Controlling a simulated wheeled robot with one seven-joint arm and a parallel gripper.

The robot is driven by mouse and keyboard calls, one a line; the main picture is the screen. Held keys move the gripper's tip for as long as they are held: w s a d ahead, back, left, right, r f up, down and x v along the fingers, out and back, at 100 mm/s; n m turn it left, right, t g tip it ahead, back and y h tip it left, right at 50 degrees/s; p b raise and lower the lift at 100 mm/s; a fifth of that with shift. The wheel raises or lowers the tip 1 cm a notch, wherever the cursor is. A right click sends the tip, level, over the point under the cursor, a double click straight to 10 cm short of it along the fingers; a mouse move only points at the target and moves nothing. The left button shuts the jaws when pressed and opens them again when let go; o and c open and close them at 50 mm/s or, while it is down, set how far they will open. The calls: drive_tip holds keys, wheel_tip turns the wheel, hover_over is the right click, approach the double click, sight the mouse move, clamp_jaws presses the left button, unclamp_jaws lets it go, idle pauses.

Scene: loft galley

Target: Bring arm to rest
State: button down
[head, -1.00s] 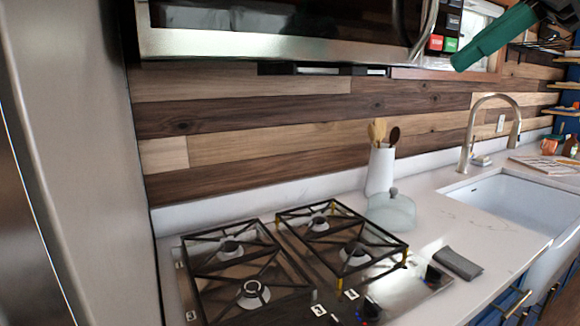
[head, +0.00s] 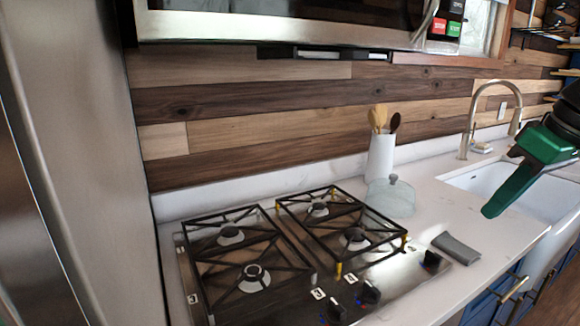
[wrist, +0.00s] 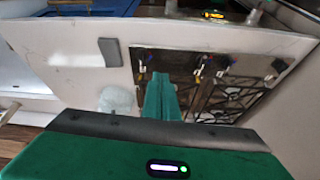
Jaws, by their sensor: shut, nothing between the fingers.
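My gripper (head: 492,208) is green and black and shows at the right of the head view, in front of the white sink. Its fingers point down and to the left and are shut, with nothing held. In the wrist view the green fingers (wrist: 161,98) lie together in the middle, seen against the counter and the cooktop. The gripper appears clear of the counter in the head view.
A gas cooktop (head: 325,291) is set in the white counter. A grey cloth (head: 456,249), a glass dish with a lid (head: 391,197) and a white utensil crock (head: 380,168) stand near it. A tall faucet (head: 495,84) rises behind the sink (head: 545,196). A microwave (head: 280,22) hangs above.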

drive_tip(key=s+d+f+m+g+h, duration=0.1)
drive_tip(key=s+f+m, duration=0.4)
drive_tip(key=f, duration=0.5)
drive_tip(key=s+d+f+m+g, duration=0.3)
drive_tip(key=s+f+m, duration=0.3)
drive_tip(key=s+f, duration=0.4)
drive_tip(key=shift+d+f+h, duration=0.3)
drive_tip(key=shift+d+h, duration=0.1)
drive_tip(key=shift+d, duration=0.45)
